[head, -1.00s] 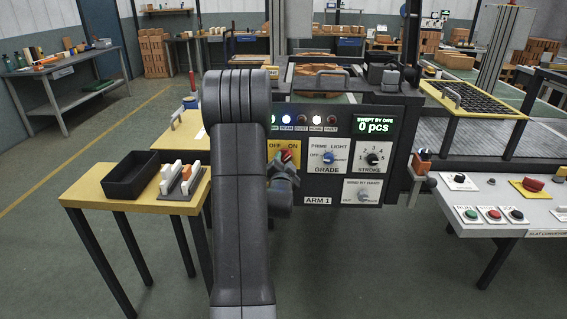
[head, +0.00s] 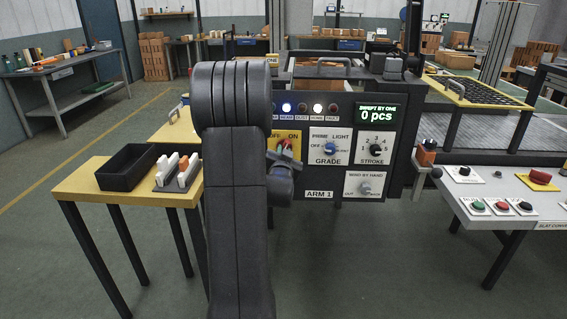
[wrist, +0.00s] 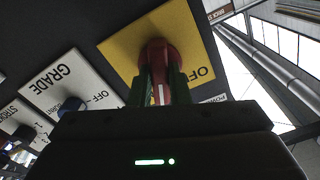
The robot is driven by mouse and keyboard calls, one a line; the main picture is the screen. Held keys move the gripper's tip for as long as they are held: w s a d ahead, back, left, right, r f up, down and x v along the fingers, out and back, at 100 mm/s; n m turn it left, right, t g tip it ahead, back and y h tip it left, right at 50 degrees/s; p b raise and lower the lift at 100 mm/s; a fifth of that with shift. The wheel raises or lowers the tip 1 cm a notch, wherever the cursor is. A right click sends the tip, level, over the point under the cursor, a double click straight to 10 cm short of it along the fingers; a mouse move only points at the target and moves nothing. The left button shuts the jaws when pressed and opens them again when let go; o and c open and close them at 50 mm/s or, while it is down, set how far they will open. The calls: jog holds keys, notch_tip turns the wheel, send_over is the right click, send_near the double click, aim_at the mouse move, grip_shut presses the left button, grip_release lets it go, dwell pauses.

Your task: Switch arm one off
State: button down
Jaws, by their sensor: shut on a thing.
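The arm-one switch is a red knob (head: 286,143) on a yellow OFF/ON plate (head: 295,136) at the left of the dark ARM 1 panel. In the wrist view the red knob (wrist: 158,52) stands out from the yellow plate (wrist: 194,38), with a white line on its near side. My gripper (head: 283,157) is at the knob, and its fingers (wrist: 161,86) are shut on the knob from both sides in the wrist view. My arm hides the plate's left part in the head view. The knob's exact pointing direction is hard to tell.
To the right on the panel are the GRADE knob (head: 330,149), STROKE knob (head: 376,149) and a grey hand knob (head: 365,188). The display (head: 376,115) reads 0 pcs. A yellow table (head: 70,190) with a black tray (head: 127,168) stands left. Buttons sit on a console right.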

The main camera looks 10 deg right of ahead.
jog(key=shift+n+b, duration=3.5)
jog(key=shift+n, duration=3.4)
jog(key=c, duration=1.4)
grip_release()
jog(key=shift+o, duration=0.2)
jog(key=shift+s, duration=0.1)
jog(key=v, duration=1.3)
jog(key=shift+s, duration=0.3)
